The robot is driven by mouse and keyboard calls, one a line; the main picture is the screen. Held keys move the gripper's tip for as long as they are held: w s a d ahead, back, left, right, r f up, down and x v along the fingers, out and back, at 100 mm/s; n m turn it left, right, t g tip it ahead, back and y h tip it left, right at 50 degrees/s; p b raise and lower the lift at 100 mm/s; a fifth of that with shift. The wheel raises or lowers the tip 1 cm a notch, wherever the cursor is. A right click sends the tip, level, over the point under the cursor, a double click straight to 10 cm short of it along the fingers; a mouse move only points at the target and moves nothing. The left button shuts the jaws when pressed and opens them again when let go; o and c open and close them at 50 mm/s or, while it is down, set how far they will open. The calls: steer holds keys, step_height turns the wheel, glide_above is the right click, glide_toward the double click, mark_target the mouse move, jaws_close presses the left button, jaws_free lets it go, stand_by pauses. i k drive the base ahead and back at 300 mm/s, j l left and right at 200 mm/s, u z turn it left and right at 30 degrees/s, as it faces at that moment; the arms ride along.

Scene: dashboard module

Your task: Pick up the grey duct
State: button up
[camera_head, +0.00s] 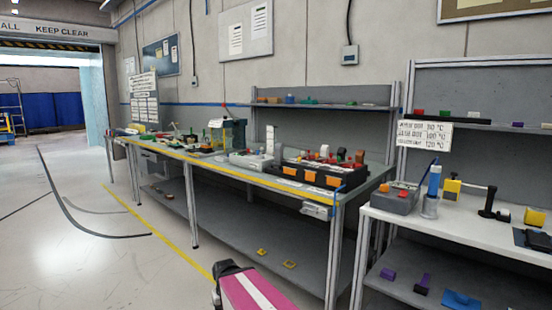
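I cannot pick out the grey duct with certainty; objects on the benches are small and crowded. A light grey box-like part (251,160) lies on the long workbench (225,167), left of a black bin with orange fronts. A small pale grey part (315,210) shows at the long bench's front right corner. A grey block with orange pieces on top (394,200) sits on the right bench (440,229). A pink and black part of my own body shows at the bottom centre, well below the bench tops. No gripper fingers show.
The black bin with orange fronts (310,176) stands near the long bench's right end. A blue cylinder (434,180) stands on the right bench. Lower shelves (265,232) hold a few small parts. Open floor (105,240) lies at left, crossed by a yellow line.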

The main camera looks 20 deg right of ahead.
mark_target(278, 148)
steer(key=u, duration=0.4)
steer(key=i+u, duration=0.4)
steer(key=i, duration=2.35)
steer(key=i+z, duration=0.15)
steer(key=i, duration=0.3)
steer(key=i+j+z, duration=0.15)
steer(key=i, duration=0.35)
steer(key=i+j+z, duration=0.1)
steer(key=i, duration=0.35)
steer(key=z, duration=1.95)
steer(key=j, duration=0.1)
